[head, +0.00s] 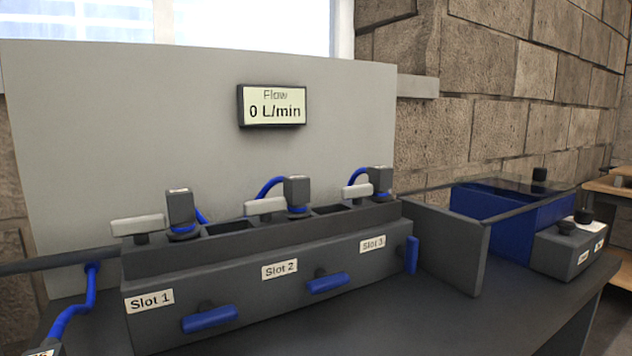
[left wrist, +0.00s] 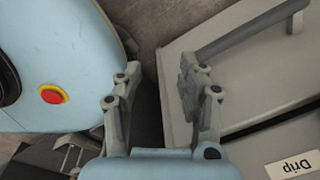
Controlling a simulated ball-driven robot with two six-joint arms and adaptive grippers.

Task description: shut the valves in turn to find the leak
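The dark valve block (head: 255,290) has labels Slot 1, Slot 2 and Slot 3 on its front. The blue handles under Slot 1 (head: 210,319) and Slot 2 (head: 327,283) lie roughly level. The blue handle by Slot 3 (head: 412,255) stands upright. Grey levers sit on top at Slot 1 (head: 138,225), Slot 2 (head: 265,207) and Slot 3 (head: 358,191). The flow display (head: 272,106) reads 0 L/min. My left gripper (left wrist: 156,85) shows in the left wrist view, open and empty, away from the valves. My right gripper is in neither view.
A dark upright plate (head: 450,245) stands right of the block. Beyond it are a blue tank (head: 520,215) and a grey box with black knobs (head: 566,250). The left wrist view shows a grey panel with a Drip label (left wrist: 291,166) beside the gripper.

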